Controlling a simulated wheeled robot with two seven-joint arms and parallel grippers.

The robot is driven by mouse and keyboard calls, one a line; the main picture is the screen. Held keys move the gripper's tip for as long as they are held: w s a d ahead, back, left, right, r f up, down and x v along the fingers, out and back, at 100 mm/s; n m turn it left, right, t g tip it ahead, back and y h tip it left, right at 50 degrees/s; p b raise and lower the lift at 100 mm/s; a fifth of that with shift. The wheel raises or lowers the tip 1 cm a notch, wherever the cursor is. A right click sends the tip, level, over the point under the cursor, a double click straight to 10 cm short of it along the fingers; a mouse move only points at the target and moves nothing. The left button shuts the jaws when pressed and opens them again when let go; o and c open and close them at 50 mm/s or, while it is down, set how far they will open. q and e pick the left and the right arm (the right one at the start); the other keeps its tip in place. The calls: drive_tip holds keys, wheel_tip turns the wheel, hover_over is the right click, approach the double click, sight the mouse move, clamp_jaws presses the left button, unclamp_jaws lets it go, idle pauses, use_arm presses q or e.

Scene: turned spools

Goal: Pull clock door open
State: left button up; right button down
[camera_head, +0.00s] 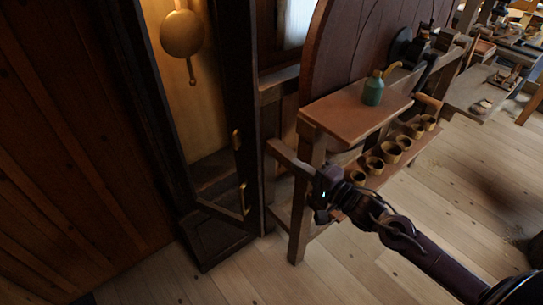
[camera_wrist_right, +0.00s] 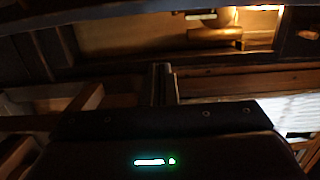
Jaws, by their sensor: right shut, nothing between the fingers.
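The tall dark clock case stands left of centre in the head view, its door (camera_head: 240,95) a dark upright frame with a brass handle (camera_head: 243,198) low on its right side. I cannot tell whether the door is ajar. My right gripper (camera_head: 322,193) is to the right of the handle, apart from it, by the bench. Its fingers (camera_wrist_right: 163,85) are shut and empty. My left gripper is not in view.
A wooden bench (camera_head: 355,108) stands right of the clock, with a green bottle (camera_head: 373,90) on top and several small wooden cups (camera_head: 374,164) on its lower shelf. A bench leg (camera_head: 303,210) is close to my right gripper. The plank floor (camera_head: 420,195) is open at right.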

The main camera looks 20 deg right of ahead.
use_arm(q)
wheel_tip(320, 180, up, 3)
drive_tip(key=p, duration=0.3)
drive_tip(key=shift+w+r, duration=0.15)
use_arm(e)
drive_tip(key=w+a, duration=0.5)
drive_tip(key=a, duration=0.1)
drive_tip(key=shift+a, duration=0.4)
